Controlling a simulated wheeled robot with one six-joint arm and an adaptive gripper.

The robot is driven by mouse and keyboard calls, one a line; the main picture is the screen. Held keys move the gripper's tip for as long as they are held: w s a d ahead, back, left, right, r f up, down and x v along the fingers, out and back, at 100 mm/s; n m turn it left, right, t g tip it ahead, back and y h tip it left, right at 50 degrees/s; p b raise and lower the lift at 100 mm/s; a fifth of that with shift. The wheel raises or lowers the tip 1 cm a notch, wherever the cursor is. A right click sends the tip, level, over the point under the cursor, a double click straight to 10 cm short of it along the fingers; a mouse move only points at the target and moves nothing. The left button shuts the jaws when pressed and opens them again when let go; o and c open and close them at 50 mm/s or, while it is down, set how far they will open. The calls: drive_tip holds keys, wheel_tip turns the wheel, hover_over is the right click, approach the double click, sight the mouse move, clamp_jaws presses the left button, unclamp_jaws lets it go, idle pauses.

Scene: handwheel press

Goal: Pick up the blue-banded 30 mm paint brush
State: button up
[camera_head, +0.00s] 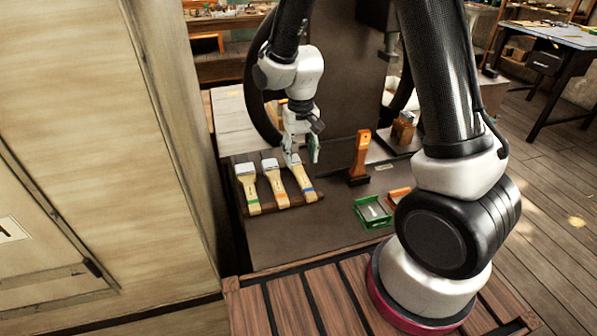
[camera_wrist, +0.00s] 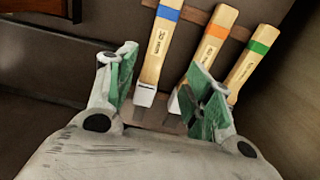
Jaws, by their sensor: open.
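The blue-banded brush (camera_head: 304,179) lies rightmost of three brushes on a dark rack in the head view. It has a pale wooden handle with a blue band near its end and a metal ferrule. In the wrist view the blue-banded brush (camera_wrist: 157,52) runs between my open fingers, with its ferrule low between them. My gripper (camera_head: 302,151) is over the ferrule end of this brush in the head view. My gripper also shows in the wrist view (camera_wrist: 162,66), open and empty. Its right finger overlaps the orange-banded brush in that view. The bristles are mostly hidden.
The orange-banded brush (camera_head: 276,184) and green-banded brush (camera_head: 248,189) lie to the left. A green frame (camera_head: 373,213) sits nearer. A wooden cabinet (camera_head: 90,150) walls the left side; a large dark wheel (camera_head: 262,118) stands behind.

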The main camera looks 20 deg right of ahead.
sight(302, 176)
drive_tip(key=f, duration=0.7)
drive_tip(key=shift+w+d+f, duration=0.1)
drive_tip(key=shift+d+f, duration=0.15)
drive_tip(key=shift+f, duration=0.15)
drive_tip(key=shift+c, duration=0.2)
drive_tip(key=c, duration=1.1)
